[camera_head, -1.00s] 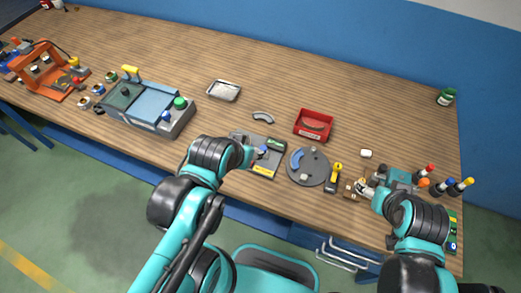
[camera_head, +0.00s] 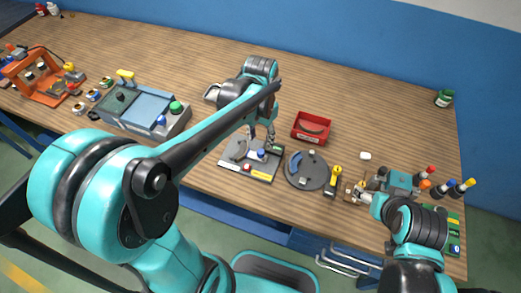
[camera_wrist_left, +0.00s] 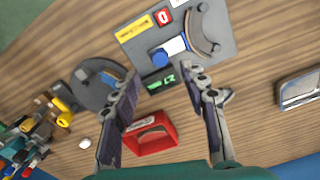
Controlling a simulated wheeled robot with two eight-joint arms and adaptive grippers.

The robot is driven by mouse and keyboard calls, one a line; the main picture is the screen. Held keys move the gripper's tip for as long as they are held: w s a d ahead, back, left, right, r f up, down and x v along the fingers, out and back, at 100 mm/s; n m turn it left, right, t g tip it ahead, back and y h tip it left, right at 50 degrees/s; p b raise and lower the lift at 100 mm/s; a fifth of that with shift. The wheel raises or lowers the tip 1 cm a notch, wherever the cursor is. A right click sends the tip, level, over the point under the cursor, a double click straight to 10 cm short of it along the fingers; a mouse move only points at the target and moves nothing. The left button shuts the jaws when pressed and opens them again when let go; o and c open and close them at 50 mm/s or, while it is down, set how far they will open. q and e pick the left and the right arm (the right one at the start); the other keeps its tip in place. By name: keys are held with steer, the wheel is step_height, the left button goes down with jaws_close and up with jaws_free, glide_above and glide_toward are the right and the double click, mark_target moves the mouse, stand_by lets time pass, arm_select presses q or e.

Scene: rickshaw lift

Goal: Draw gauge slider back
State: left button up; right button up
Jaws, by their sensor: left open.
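The gauge (camera_head: 236,168) is a grey plate near the table's front edge, with a green-lit display, a yellow label and a red 0 mark. Its slider is a pale bar with a blue knob (camera_wrist_left: 160,57), also visible in the head view (camera_head: 262,154). A grey curved piece (camera_wrist_left: 206,28) lies on the gauge at the bar's end; I cannot tell if they touch. My left gripper (camera_wrist_left: 162,76) is open and empty above the gauge's display side, apart from the knob. My right gripper (camera_head: 360,190) is low by the small brown blocks; its jaws are unclear.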

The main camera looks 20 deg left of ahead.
mark_target(260, 152)
arm_select(q)
step_height(260, 152, down, 7)
steer(key=b, duration=0.2)
steer(key=shift+b, duration=0.35)
